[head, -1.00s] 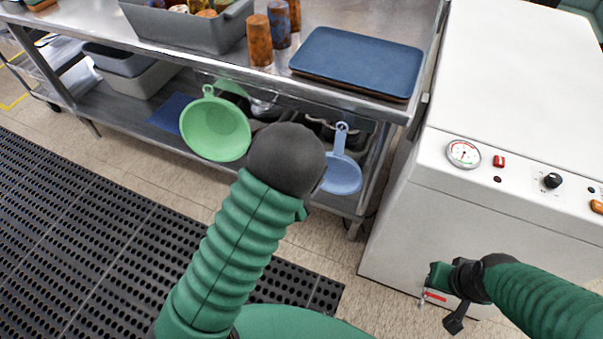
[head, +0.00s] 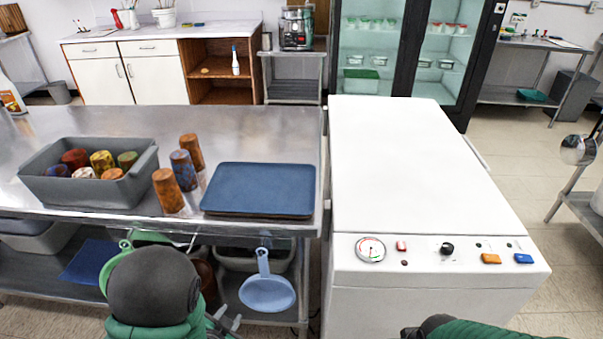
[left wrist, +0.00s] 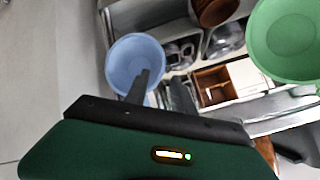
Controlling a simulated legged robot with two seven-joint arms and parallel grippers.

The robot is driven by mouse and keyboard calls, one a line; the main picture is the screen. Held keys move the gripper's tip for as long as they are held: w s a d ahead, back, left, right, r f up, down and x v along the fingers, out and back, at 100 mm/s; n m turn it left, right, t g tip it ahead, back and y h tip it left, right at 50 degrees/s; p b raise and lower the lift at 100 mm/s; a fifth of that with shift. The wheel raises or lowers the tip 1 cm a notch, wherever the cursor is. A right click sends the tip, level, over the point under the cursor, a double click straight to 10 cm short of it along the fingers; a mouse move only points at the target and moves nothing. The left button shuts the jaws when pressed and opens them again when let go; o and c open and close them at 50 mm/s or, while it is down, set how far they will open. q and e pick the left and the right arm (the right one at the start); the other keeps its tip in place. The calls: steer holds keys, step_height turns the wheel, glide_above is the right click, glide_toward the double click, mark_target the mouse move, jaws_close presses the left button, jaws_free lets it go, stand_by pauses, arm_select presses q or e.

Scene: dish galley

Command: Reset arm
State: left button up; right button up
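My left arm comes up at the bottom of the head view, its dark rounded joint in front of the lower shelf. Part of my left gripper (head: 229,318) shows just right of that joint, with two finger tips apart and nothing between them. In the left wrist view the left gripper (left wrist: 160,90) shows dark fingers against the blue pan (left wrist: 134,64), with no object held. My right arm shows only at the bottom edge of the head view, in front of the white machine; its fingers are cut off.
A steel table holds a grey bin (head: 88,190), several speckled cups (head: 169,191) and blue trays (head: 259,190). A white machine (head: 420,180) stands right.

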arm_select(q)
steer(key=s+r+n+g, duration=0.7)
steer(key=s+r, duration=0.1)
steer(key=s, duration=0.4)
step_height(320, 180, up, 14)
steer(key=p, duration=1.3)
steer(key=shift+s+f+g+p, duration=0.15)
steer(key=shift+s+g+p, duration=0.2)
steer(key=shift+s, duration=0.1)
steer(key=shift+d, duration=0.1)
